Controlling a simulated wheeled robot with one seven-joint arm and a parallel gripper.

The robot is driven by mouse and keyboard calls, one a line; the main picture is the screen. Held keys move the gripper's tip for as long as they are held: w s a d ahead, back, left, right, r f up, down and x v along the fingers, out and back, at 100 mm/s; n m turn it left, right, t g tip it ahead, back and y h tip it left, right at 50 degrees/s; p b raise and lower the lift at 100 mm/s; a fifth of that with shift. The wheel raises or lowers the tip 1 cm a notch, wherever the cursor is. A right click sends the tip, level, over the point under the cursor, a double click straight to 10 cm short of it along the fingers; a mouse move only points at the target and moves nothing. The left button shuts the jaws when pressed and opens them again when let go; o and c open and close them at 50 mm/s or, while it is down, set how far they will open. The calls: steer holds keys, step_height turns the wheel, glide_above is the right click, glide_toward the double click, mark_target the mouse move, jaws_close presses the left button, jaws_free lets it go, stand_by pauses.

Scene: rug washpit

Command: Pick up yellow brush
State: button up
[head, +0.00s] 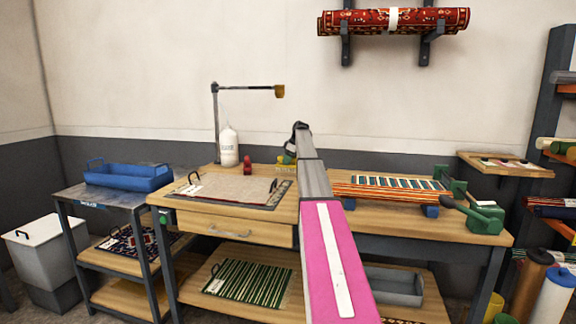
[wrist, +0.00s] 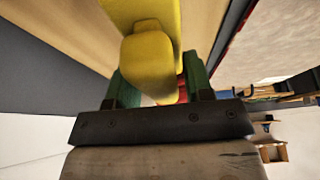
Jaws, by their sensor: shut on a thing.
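The yellow brush (wrist: 150,55) fills the upper middle of the wrist view, between the two green fingers of my gripper (wrist: 157,88). My gripper is shut on it. In the head view a small yellow part of the brush (head: 283,168) shows at the back of the workbench, beside my gripper (head: 287,159). My arm hides part of it there. I cannot tell whether the brush still touches the bench top.
A white bottle (head: 228,147), a red object (head: 247,165) and a lamp (head: 215,110) stand left of my gripper. A mat (head: 225,188) lies on the bench in front. A striped rug (head: 385,188) and green clamp (head: 484,217) lie to the right.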

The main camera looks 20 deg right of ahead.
step_height(320, 180, up, 2)
steer(key=shift+r, duration=0.1)
steer(key=a+r, duration=0.7)
steer(key=a, duration=0.4)
steer(key=shift+w+a, duration=0.2)
steer(key=shift+a, duration=0.15)
steer(key=o, duration=0.4)
steer(key=shift+c, duration=1.3)
steer(key=shift+s, duration=0.1)
